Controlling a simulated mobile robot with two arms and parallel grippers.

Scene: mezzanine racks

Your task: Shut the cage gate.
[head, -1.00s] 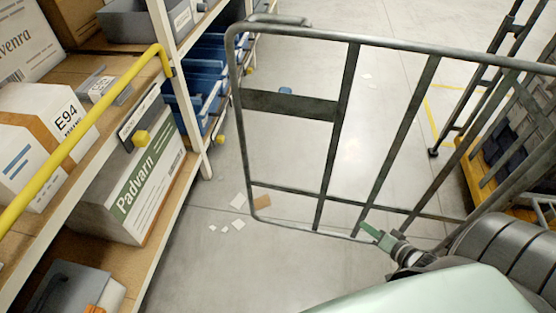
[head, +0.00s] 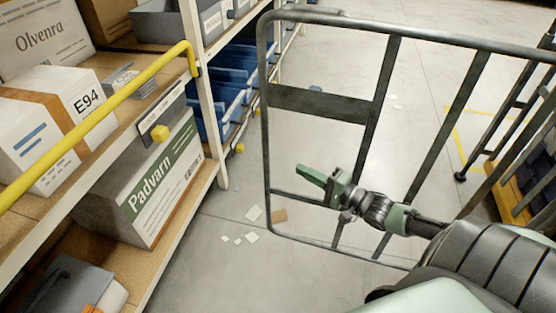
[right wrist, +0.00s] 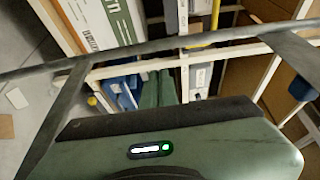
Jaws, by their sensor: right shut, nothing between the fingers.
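The cage gate (head: 315,104) is a grey metal frame with upright bars and a flat plate. It spans the middle and right of the head view, its free edge to the right of the shelf rack with floor showing between. The gate's far right end is out of the picture. My right gripper (head: 312,176), green-fingered, is shut and empty. It overlaps the gate's lower left part, pointing left toward the free edge; I cannot tell if it touches. In the right wrist view, gate bars (right wrist: 200,40) cross above the green fingers (right wrist: 158,90). My left gripper is out of view.
The shelf rack (head: 210,120) on the left holds boxes, including the Padvarn box (head: 165,185), and has a yellow rail (head: 100,118). Blue bins (head: 225,75) stand behind. Paper scraps (head: 252,213) lie on the floor. A dark ladder-like frame (head: 510,90) stands right.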

